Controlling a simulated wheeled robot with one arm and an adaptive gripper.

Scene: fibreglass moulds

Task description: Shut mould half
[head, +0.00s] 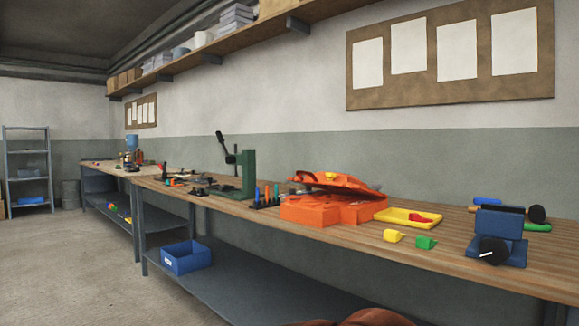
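An orange two-part mould (322,211) stands on the wooden workbench, right of the green press. Its upper mould half (335,182) is tilted over the lower half. A dark gap shows between them at the left and front, so it stands partly open. The mould's far side and the inside of the lower half are hidden. My gripper is not in view.
A blue bin (185,258) is below. The left floor is clear.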

